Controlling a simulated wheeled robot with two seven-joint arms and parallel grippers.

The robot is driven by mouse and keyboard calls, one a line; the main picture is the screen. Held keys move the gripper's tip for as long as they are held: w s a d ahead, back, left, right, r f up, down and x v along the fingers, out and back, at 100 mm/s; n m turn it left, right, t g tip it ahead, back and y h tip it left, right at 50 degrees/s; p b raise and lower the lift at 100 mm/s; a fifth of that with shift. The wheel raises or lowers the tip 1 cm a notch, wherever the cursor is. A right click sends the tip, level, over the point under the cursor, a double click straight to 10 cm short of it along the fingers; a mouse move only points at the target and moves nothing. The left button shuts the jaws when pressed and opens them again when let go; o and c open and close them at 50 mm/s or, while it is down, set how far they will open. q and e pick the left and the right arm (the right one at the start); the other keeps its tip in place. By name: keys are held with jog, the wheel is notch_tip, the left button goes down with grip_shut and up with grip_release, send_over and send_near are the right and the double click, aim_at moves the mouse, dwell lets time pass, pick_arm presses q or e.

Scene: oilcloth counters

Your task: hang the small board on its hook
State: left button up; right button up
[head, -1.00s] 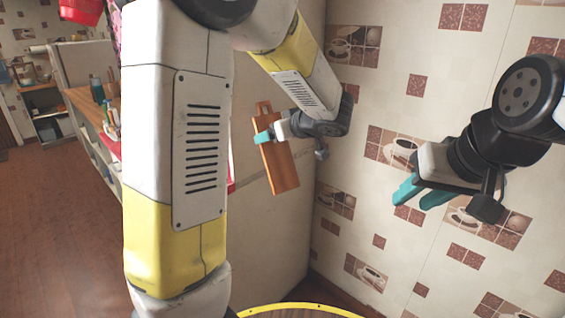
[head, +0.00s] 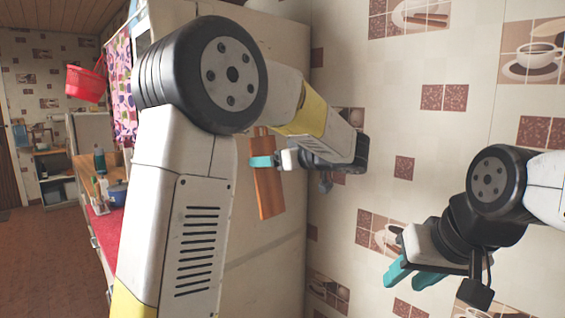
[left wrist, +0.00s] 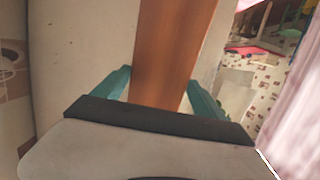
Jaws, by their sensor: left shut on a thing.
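The small board (head: 268,195) is a long orange-brown wooden piece, hanging nearly upright in front of the pale cabinet side in the head view. My left gripper (head: 262,161) is shut on its upper part, with a teal finger across its face. In the left wrist view the board (left wrist: 172,50) runs between the two teal fingertips of my left gripper (left wrist: 160,92). My right gripper (head: 413,276) is empty, its two teal fingers apart, in front of the tiled wall at the lower right. I cannot make out a hook in either view.
The tiled wall (head: 455,130) fills the right side, and the tall pale cabinet (head: 285,255) stands behind the board. A red basket (head: 86,84) hangs beside a patterned curtain (head: 122,85) at the left. A red-topped counter (head: 106,228) holds bottles and a bowl. Open floor (head: 45,260) lies far left.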

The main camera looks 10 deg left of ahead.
pick_arm(q)
jog(key=x, duration=0.7)
jog(key=shift+a, duration=0.3)
dwell(0.4)
jog(key=shift+w, duration=0.15)
dwell(0.5)
jog(key=o, duration=1.5)
jog(key=shift+c, duration=0.2)
